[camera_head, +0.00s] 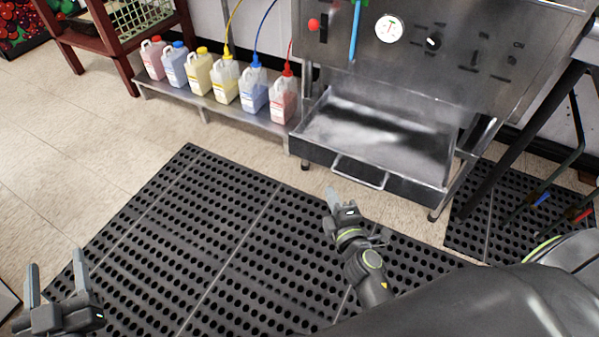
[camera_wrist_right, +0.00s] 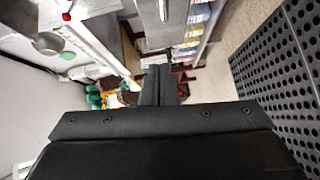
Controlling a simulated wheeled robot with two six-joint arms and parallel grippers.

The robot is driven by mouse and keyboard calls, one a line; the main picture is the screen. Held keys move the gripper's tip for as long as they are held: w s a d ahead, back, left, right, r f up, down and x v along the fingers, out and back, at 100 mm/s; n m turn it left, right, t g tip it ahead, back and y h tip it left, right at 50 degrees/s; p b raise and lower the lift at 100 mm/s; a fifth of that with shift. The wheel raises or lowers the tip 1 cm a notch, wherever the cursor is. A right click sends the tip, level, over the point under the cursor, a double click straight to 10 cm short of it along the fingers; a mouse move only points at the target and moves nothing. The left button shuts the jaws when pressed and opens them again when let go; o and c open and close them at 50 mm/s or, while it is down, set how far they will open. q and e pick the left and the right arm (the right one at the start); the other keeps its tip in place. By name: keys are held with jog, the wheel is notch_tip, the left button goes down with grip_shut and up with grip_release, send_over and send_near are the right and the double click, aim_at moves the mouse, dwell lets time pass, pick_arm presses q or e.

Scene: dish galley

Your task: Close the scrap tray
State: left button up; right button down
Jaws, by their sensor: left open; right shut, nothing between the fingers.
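The metal scrap tray (camera_head: 378,142) is pulled out from under the steel machine in the head view. Its inside is bare grey metal and its front wall is dark. A bar handle (camera_head: 360,173) sticks out from the front. My right gripper (camera_head: 331,192) is shut and empty, just in front of the tray and a little below-left of the handle in the picture. It looks apart from the handle. It also shows in the right wrist view (camera_wrist_right: 161,72), with no tray visible there. My left gripper (camera_head: 55,262) is open and empty at the lower left, over the mat.
The steel machine (camera_head: 455,60) with a gauge and knobs stands behind the tray. A low shelf (camera_head: 215,105) with several coloured jugs stands to its left. A black perforated mat (camera_head: 200,225) covers the floor in front. Dark slanted legs (camera_head: 515,145) stand right of the tray.

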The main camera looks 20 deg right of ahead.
jog(key=a+n+b, duration=0.1)
jog(key=t, duration=0.1)
send_near(313, 144)
jog(key=s+a, duration=0.1)
jog(key=a, duration=0.2)
pick_arm(q)
jog(key=shift+s+a+f+n+g, duration=0.15)
jog(key=shift+s+a+g, duration=0.1)
jog(key=shift+s, duration=0.3)
jog(key=shift+s+a+n+g, duration=0.15)
jog(key=shift+s+a+g, duration=0.1)
jog(key=shift+s, duration=0.25)
pick_arm(e)
jog(key=shift+w+d+r, duration=0.1)
jog(key=shift+w+d, duration=0.5)
jog(key=shift+w, duration=0.55)
jog(key=shift+w+d, duration=0.6)
jog(key=shift+w, duration=0.55)
jog(key=shift+w+d, duration=0.6)
jog(key=shift+w, duration=0.55)
